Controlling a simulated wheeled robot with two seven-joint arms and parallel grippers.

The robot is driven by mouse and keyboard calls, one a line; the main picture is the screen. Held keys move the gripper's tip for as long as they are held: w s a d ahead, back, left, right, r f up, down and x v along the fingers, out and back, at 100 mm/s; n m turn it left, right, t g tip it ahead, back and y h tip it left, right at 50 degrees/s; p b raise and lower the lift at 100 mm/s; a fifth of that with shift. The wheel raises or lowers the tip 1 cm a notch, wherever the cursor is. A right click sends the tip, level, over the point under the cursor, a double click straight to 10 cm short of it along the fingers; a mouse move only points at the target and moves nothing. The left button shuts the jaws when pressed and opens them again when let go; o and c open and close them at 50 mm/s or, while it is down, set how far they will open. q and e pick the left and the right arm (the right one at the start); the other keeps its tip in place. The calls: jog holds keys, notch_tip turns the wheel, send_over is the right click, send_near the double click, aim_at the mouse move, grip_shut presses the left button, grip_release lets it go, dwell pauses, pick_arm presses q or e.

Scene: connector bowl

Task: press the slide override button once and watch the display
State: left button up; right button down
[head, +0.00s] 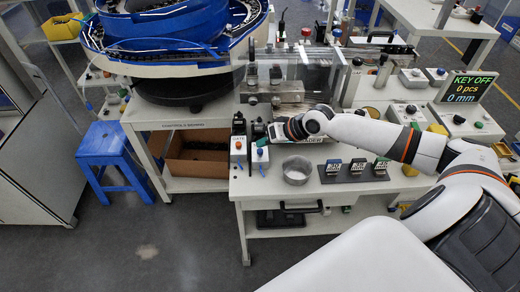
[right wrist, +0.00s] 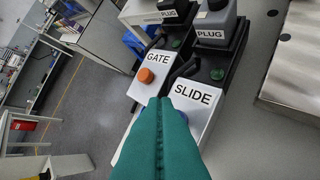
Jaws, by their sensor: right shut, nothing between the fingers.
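The white SLIDE box (right wrist: 196,97) lies under my right gripper (right wrist: 160,102) in the right wrist view. The gripper's green fingers are shut together with nothing between them. A sliver of blue, apparently the SLIDE button, shows beside the fingers; the rest is hidden, and I cannot tell whether they touch it. In the head view the SLIDE box (head: 260,160) stands at the bench's left front with the gripper just above and behind it. My left gripper is not in view.
The white GATE box (right wrist: 154,69) with an orange button (right wrist: 146,75) stands close beside the SLIDE box. Black plug blocks sit behind both. A metal bowl (head: 297,170) and a dark rack (head: 353,171) of connectors stand to the right on the bench.

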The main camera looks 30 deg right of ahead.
jog(key=shift+f, duration=0.4)
jog(key=shift+f, duration=0.55)
dwell(0.5)
jog(key=shift+r, duration=0.1)
jog(key=shift+r+p, duration=0.9)
jog(key=shift+p, duration=0.15)
